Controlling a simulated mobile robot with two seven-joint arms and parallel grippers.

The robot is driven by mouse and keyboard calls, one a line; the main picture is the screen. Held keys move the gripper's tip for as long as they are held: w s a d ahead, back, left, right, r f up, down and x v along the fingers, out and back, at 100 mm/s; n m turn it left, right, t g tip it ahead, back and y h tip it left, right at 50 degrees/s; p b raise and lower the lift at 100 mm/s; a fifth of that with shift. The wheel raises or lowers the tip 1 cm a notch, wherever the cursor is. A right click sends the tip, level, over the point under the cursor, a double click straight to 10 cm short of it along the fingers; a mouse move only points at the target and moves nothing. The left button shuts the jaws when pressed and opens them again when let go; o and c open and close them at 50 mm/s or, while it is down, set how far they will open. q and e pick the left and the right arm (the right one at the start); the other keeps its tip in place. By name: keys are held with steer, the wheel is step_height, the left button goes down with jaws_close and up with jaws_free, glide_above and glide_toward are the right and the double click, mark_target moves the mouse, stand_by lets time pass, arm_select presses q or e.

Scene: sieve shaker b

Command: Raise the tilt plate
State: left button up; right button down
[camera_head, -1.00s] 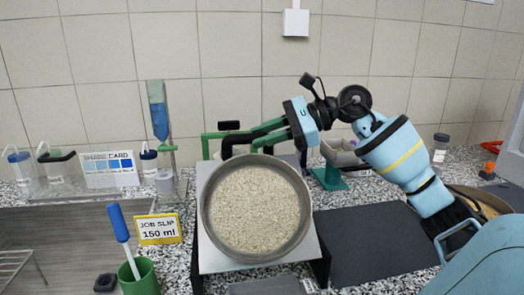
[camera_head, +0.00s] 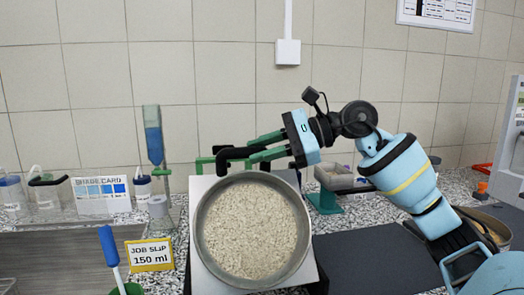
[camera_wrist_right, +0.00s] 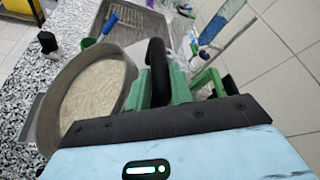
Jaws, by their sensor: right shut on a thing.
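The tilt plate (camera_head: 196,190) is a pale flat plate at the middle front in the head view. A round metal pan (camera_head: 204,262) of pale grains lies on it and covers most of it. A black bent handle (camera_head: 226,153) shows at the plate's back edge. My right gripper (camera_head: 268,147), with green fingers, reaches in from the right and is shut on the handle. In the right wrist view, the handle (camera_wrist_right: 157,72) stands between the green fingers, beside the pan (camera_wrist_right: 62,85). How the handle joins the plate is hidden. My left gripper is not in view.
A job slip (camera_head: 150,255) and a green cup with a blue-handled tool (camera_head: 108,246) stand at the left. A shade card (camera_head: 101,194) and bottles are behind them. A dark mat (camera_head: 375,258) lies clear at the right. A green stand (camera_head: 325,200) is behind it.

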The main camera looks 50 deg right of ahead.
steer(key=shift+s+r, duration=0.1)
steer(key=shift+r, duration=0.15)
steer(key=c, duration=1.5)
jaws_free()
steer(key=shift+c, duration=0.2)
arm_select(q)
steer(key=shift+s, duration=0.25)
arm_select(e)
steer(key=shift+s+a, duration=0.1)
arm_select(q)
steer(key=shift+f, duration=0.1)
arm_select(e)
steer(key=shift+f, duration=0.1)
steer(key=shift+s+d, duration=0.3)
steer(key=shift+d, duration=0.05)
arm_select(q)
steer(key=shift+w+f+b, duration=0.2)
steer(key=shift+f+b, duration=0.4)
steer(key=shift+b, duration=0.3)
arm_select(e)
steer(key=v, duration=0.7)
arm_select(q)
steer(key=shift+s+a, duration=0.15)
arm_select(e)
steer(key=shift+a, duration=0.15)
